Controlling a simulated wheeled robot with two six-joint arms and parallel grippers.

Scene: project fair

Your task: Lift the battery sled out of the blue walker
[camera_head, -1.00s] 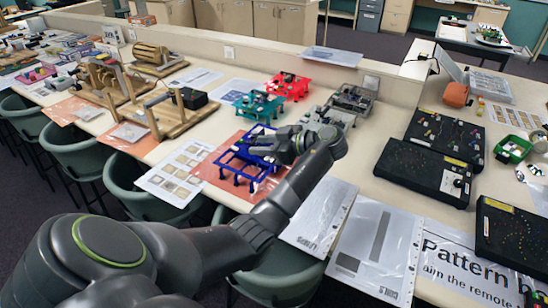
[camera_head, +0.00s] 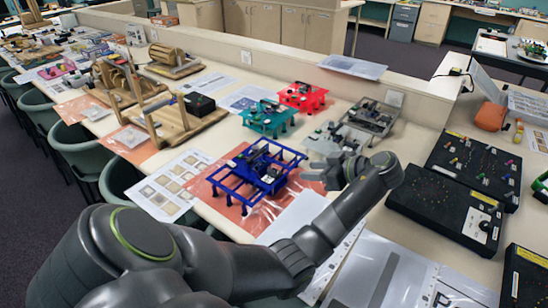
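The blue walker (camera_head: 291,155), an open frame with several legs, stands upright on an orange-red sheet on the counter. Small dark and grey parts (camera_head: 267,174) sit in its middle; I cannot make out which of them is the battery sled. My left gripper (camera_head: 309,172) is just right of the walker, with a small gap between them in the picture. Its fingers point left toward the frame. They look apart, with nothing visible between them. My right gripper is out of view.
A teal walker (camera_head: 264,118) and a red walker (camera_head: 303,97) stand behind. A grey walker (camera_head: 367,117) stands behind my gripper. Black boards (camera_head: 440,205) lie at right, a wooden model (camera_head: 175,122) at left. Printed sheets (camera_head: 168,186) cover the counter's front.

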